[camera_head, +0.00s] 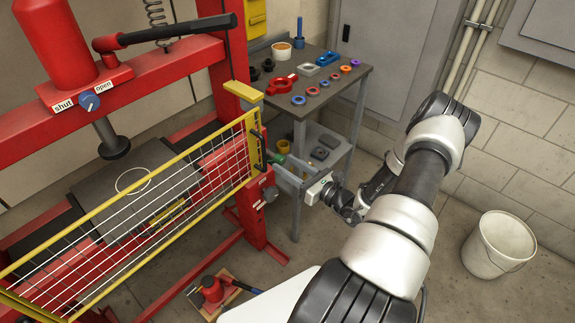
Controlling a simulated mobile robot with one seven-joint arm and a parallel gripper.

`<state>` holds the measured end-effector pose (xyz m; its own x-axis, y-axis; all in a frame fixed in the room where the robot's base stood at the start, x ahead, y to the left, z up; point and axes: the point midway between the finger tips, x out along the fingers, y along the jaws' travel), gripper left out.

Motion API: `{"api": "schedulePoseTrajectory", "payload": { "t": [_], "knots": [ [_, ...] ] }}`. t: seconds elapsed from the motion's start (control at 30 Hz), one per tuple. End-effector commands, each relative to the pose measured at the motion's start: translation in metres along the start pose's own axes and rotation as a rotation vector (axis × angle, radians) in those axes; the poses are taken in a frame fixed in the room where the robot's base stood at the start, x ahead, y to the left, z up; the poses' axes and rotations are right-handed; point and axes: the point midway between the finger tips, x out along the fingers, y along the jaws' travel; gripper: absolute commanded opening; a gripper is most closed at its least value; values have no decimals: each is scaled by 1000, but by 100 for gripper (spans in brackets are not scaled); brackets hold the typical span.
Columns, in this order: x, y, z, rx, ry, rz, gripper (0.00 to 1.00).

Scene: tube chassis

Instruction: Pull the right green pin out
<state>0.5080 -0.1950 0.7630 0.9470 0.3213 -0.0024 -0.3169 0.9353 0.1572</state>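The right green pin (275,158) is a small dark green piece at the right upright of the red press, just behind the end of the yellow mesh guard. My gripper (279,166) reaches in from the right, with its two grey fingers pointing left at the pin and the upright. The fingertips are right at the pin. I cannot tell whether they are closed on it or only around it. No other green pin can be made out; the left upright is mostly out of view.
A dark metal table (330,90) with coloured rings and blocks stands behind my gripper, its lower shelf close by. The yellow mesh guard (140,205) is to the left. A red jack (212,290) lies on the floor. A white bucket (500,245) stands at right, with free floor around it.

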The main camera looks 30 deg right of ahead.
Motion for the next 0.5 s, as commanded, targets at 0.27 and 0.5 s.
{"api": "schedulePoseTrajectory", "payload": {
  "t": [0.27, 0.5],
  "knots": [
    [-4, -1, 1, -1, -1, -1, 43],
    [-48, -2, 2, 0, 0, -5, 43]
  ]
}}
